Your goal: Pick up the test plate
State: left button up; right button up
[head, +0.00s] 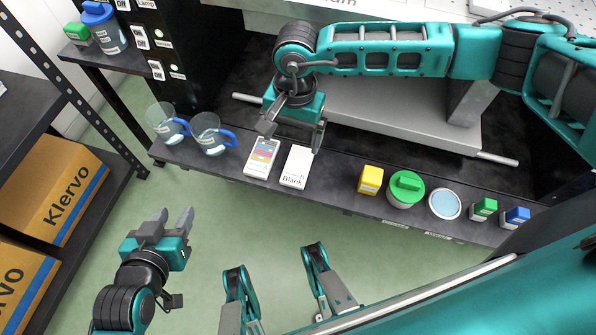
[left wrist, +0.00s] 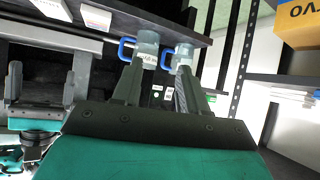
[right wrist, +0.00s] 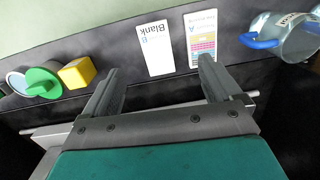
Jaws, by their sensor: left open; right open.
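Two flat white plates lie side by side on the dark shelf. One has a coloured grid and a letter A (head: 261,158); the other is marked Blank (head: 296,167). Both also show in the right wrist view, the coloured one (right wrist: 201,37) on the right and the Blank one (right wrist: 155,48) on the left. My right gripper (head: 293,140) is open and empty, above and just behind the plates. In the right wrist view its fingers (right wrist: 157,72) are spread below the Blank plate, touching neither. My left gripper (head: 176,213) is open and empty, out in front of the shelf.
Two glass beakers with blue handles (head: 168,122) (head: 212,133) stand left of the plates. A yellow box (head: 370,179), a green-lidded jar (head: 406,188), a round blue-topped dish (head: 444,204) and small green and blue bottles (head: 483,209) (head: 515,217) stand to the right. A grey slab (head: 400,125) lies behind.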

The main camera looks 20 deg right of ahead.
jog(key=w+d+f, duration=0.1)
jog(key=d+f, duration=0.1)
jog(key=b, duration=0.2)
send_over(298, 165)
jog(key=shift+h, duration=0.4)
notch_tip(298, 165, down, 5)
jog(key=shift+f, duration=0.8)
notch_tip(298, 165, down, 4)
jog(key=shift+r+b, duration=0.1)
jog(key=shift+b, duration=0.85)
jog(key=shift+f, duration=0.25)
pick_arm(q)
jog(key=shift+w+d+f, duration=0.1)
jog(key=shift+d+f, duration=0.2)
jog(key=shift+f, duration=0.2)
jog(key=shift+w+d+f, duration=0.1)
jog(key=shift+d+f, duration=0.2)
jog(key=shift+f, duration=0.2)
pick_arm(e)
jog(key=shift+c, duration=0.4)
pick_arm(q)
jog(key=shift+w+a, duration=0.1)
jog(key=shift+a, duration=0.05)
pick_arm(e)
jog(key=c, duration=1.1)
jog(key=shift+r, duration=0.1)
